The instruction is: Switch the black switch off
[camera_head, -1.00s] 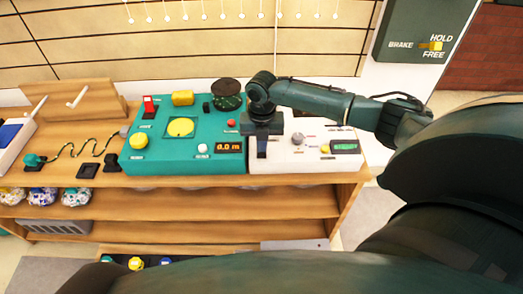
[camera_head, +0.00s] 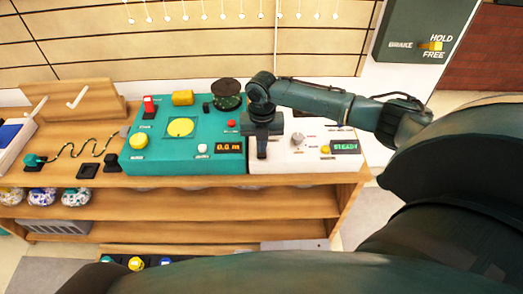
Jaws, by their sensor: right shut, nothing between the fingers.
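A small black piece (camera_head: 206,106) stands on the back part of the teal panel (camera_head: 165,160); it may be the black switch, but it is too small to tell its position. My left gripper is not in view.
The teal panel carries a red switch (camera_head: 150,103), yellow parts, a dark round part (camera_head: 227,90) and a display (camera_head: 229,148). The white panel has a knob (camera_head: 297,138) and a display reading STEADY (camera_head: 345,147). Two black pads (camera_head: 87,171) lie left on the wooden table (camera_head: 60,125).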

